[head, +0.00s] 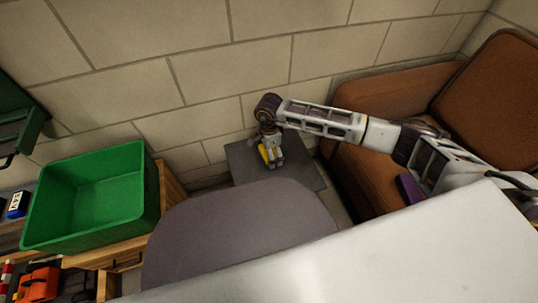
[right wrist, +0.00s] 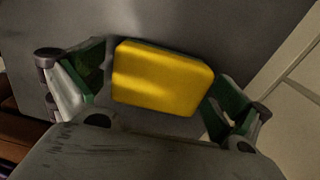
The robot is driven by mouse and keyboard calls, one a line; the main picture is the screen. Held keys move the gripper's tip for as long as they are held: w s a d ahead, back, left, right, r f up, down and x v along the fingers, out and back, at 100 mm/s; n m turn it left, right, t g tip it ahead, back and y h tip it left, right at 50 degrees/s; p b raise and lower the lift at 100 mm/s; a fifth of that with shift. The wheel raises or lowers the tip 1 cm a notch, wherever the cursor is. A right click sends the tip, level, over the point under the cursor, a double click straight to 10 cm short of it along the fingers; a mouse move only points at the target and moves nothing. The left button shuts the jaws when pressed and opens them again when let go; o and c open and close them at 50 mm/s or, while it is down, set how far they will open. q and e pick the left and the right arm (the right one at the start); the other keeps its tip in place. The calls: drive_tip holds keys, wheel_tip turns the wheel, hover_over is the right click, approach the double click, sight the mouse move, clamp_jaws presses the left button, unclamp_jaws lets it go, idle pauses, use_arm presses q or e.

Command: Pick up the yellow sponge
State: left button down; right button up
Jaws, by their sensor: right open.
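The yellow sponge (right wrist: 162,78) lies on a dark grey surface in the right wrist view. My right gripper (right wrist: 158,88) is open, with one finger on each side of the sponge. The left finger looks very close to its edge, and I cannot tell whether it touches. In the head view my right gripper (head: 271,157) points down over a small dark grey table (head: 305,172). My left gripper is not in view.
A brick wall (head: 200,70) stands behind the small table. A brown leather armchair (head: 400,90) is at the right, with a purple object (head: 410,189) on it. A green bin (head: 90,195) stands at the left. A rounded grey surface (head: 240,230) lies in front.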

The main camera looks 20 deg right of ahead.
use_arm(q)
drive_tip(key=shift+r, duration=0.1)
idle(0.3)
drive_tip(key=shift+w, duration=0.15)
use_arm(e)
drive_tip(key=c, duration=0.8)
drive_tip(key=shift+r, duration=0.1)
drive_tip(key=shift+r+p, duration=0.35)
drive_tip(key=shift+r, duration=0.45)
wheel_tip(320, 180, up, 3)
drive_tip(key=shift+r+p, duration=0.1)
drive_tip(key=shift+p, duration=0.55)
wheel_tip(320, 180, up, 3)
drive_tip(key=shift+r+p, duration=0.2)
drive_tip(key=shift+p, duration=0.4)
drive_tip(key=shift+r, duration=0.85)
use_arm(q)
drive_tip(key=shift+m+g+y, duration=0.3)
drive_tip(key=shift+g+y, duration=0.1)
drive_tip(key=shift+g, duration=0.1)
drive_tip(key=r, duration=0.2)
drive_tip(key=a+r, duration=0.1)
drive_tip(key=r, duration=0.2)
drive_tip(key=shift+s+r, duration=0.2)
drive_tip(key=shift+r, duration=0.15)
